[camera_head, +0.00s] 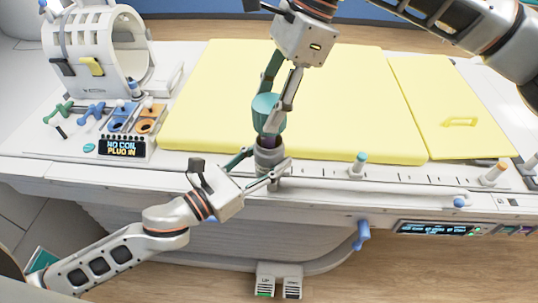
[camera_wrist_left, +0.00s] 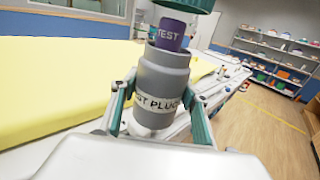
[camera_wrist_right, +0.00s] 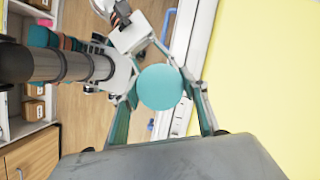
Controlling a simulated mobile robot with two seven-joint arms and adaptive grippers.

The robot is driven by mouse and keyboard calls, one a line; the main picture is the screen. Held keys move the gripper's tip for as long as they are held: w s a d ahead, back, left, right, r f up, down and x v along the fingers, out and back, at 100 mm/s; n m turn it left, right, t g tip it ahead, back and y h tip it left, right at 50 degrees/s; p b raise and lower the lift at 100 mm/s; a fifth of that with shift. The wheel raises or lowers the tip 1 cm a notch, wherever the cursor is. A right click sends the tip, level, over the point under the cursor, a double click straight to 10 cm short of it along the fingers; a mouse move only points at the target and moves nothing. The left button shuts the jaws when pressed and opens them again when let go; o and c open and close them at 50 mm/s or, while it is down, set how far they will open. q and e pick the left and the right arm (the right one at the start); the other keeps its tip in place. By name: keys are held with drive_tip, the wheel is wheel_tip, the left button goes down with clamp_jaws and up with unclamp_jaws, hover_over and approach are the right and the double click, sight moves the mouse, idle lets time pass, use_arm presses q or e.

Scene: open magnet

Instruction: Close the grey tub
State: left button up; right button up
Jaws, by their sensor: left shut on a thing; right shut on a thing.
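The grey tub (camera_head: 268,157) stands upright near the front edge of the bed, with my left gripper (camera_head: 272,176) shut around it. In the left wrist view the grey tub (camera_wrist_left: 162,85) carries a label reading partly "PLUG", and a purple piece marked "TEST" (camera_wrist_left: 172,34) shows at its top. My right gripper (camera_head: 275,108) is shut on a teal lid (camera_head: 268,113), directly above the tub. The lid also shows in the right wrist view (camera_wrist_right: 160,87), between the fingers. In the left wrist view the lid (camera_wrist_left: 190,4) appears above the purple piece, with a gap between lid and tub.
A yellow mattress (camera_head: 215,105) lies behind the tub. A white coil (camera_head: 95,50), coloured plugs (camera_head: 92,112) and a small display (camera_head: 122,147) are at left.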

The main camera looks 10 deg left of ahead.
sight(269, 157)
drive_tip(key=shift+f, duration=1.15)
drive_tip(key=shift+f, duration=0.85)
drive_tip(key=shift+f, duration=0.55)
